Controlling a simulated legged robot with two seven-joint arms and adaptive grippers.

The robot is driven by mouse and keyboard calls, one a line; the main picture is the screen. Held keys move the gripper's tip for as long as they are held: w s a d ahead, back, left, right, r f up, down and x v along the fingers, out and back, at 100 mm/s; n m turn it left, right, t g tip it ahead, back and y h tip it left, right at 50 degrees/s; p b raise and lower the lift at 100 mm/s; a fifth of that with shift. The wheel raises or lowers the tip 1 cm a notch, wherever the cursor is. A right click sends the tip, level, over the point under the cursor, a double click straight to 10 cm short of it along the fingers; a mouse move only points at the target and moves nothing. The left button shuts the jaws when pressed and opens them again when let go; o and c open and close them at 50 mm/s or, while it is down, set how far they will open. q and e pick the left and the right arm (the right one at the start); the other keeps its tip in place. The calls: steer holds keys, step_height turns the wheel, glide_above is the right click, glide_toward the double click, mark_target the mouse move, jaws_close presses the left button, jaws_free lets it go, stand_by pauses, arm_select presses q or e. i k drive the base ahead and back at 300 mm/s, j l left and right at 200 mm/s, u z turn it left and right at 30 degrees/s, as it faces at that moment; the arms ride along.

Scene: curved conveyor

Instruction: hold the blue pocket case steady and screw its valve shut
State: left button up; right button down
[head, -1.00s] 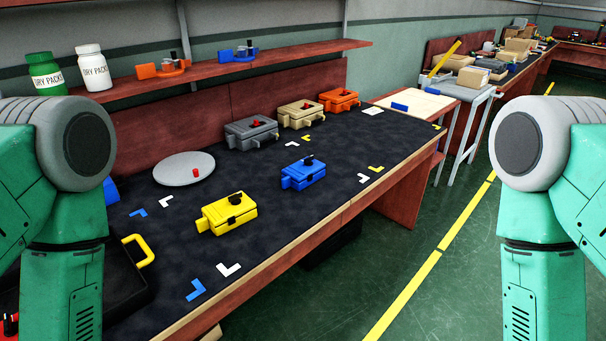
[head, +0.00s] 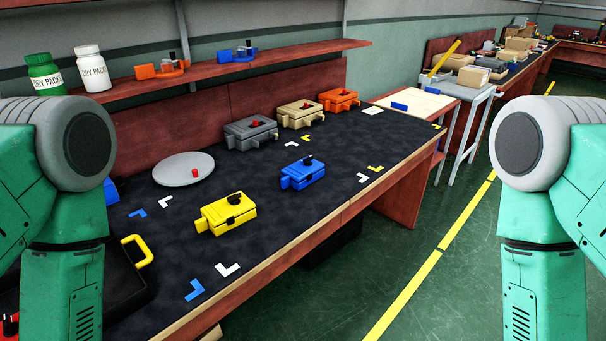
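The blue pocket case (head: 302,176) lies on the dark mat of the workbench, right of the yellow case. Its valve, a small black knob (head: 308,160), stands on its top; I cannot tell how far it is screwed in. A short blue stub sticks out at its left end. Both my arms show only as upper links at the left and right picture edges. Neither gripper is in view, and nothing touches the blue case.
A yellow case (head: 228,214) lies left of the blue one. Grey (head: 250,132), tan (head: 300,114) and orange (head: 338,100) cases stand along the back. A round grey plate (head: 183,170) lies at the back left. A black case with yellow handle (head: 138,250) is near left.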

mark_target(308, 160)
steer(key=i+l+u, duration=0.1)
steer(key=u, duration=0.25)
steer(key=i+l+u, duration=0.1)
steer(key=l+u, duration=0.25)
steer(key=i+l+u, duration=0.1)
steer(key=u, duration=0.3)
